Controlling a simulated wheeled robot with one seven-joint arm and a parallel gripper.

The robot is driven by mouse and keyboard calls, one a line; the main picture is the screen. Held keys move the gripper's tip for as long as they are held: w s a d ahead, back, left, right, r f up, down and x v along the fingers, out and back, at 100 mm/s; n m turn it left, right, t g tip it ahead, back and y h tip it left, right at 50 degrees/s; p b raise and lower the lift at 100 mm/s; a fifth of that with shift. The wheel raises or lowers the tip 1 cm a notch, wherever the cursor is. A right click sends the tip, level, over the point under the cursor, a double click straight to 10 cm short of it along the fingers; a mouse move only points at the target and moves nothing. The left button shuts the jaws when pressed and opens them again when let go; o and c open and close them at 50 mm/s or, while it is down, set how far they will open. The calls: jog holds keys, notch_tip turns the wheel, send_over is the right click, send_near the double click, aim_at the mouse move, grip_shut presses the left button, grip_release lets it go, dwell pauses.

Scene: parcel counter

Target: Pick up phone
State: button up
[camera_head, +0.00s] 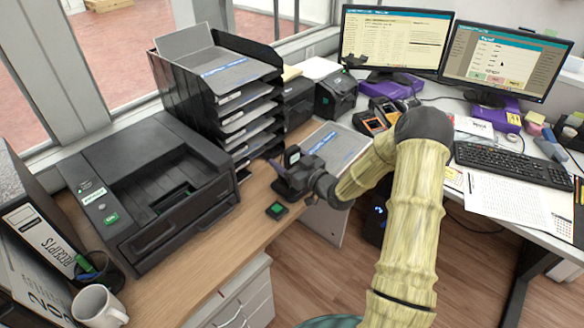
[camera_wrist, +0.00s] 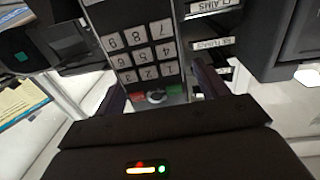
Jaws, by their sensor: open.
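The phone (camera_wrist: 140,48) has a dark body with pale number keys and a red and a green button. In the wrist view it lies between the two fingers of my gripper (camera_wrist: 160,88), with its top cut off by the frame edge. My gripper is open, with one finger on each side of the phone; I cannot tell whether either touches it. In the head view my gripper (camera_head: 284,172) is low over the wooden counter, and the phone (camera_head: 292,155) shows as a small dark shape with a pale screen, partly hidden by the gripper.
A black letter-tray stack (camera_head: 233,105) stands just behind and left of my gripper. A printer (camera_head: 150,185) is at the left. A small dark green-topped item (camera_head: 276,210) lies in front. A grey-topped unit (camera_head: 338,145) is at the right, near a keyboard (camera_head: 512,163).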

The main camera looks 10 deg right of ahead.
jog(key=c, duration=1.2)
jog(key=shift+o, duration=0.2)
notch_tip(320, 180, up, 10)
